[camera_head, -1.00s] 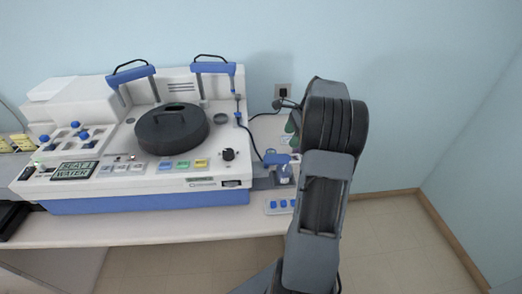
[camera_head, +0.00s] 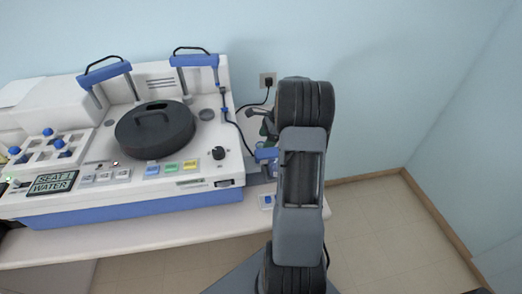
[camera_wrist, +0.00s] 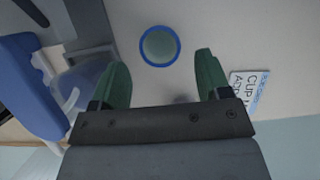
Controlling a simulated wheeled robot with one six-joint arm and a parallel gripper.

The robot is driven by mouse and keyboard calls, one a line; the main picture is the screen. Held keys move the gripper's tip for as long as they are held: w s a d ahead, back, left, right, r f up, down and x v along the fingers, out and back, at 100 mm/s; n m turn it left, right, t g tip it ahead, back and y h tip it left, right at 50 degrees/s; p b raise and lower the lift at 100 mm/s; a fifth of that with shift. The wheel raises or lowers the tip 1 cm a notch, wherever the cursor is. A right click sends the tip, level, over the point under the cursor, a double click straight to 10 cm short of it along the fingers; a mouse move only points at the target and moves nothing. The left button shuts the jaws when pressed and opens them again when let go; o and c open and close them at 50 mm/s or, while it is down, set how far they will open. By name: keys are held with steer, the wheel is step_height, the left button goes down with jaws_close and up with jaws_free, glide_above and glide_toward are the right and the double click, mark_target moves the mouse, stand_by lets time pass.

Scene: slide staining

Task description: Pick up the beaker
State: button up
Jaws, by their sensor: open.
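A clear, see-through vessel that looks like the beaker (camera_wrist: 82,86) is at the left in the wrist view, beside a blue machine part and partly behind my left finger. In the head view, the vessel sits under the blue spout at the machine's right end, largely hidden by my arm. My gripper (camera_wrist: 160,72) is open, with two green fingers apart and nothing between them. The vessel is outside the fingers, to the left in the wrist view.
A blue-rimmed round spot (camera_wrist: 159,46) and a printed label (camera_wrist: 248,92) lie on the table. The white and blue staining machine (camera_head: 150,200) fills the left of the head view, with a black lidded drum (camera_head: 155,130). A power cord (camera_head: 240,130) runs to a wall outlet (camera_head: 267,80).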

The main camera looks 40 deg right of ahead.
steer(key=shift+p+x, duration=0.65)
steer(key=shift+x, duration=1.95)
steer(key=shift+r, duration=0.1)
steer(key=shift+c, duration=0.3)
steer(key=c, duration=0.9)
steer(key=shift+c, duration=0.2)
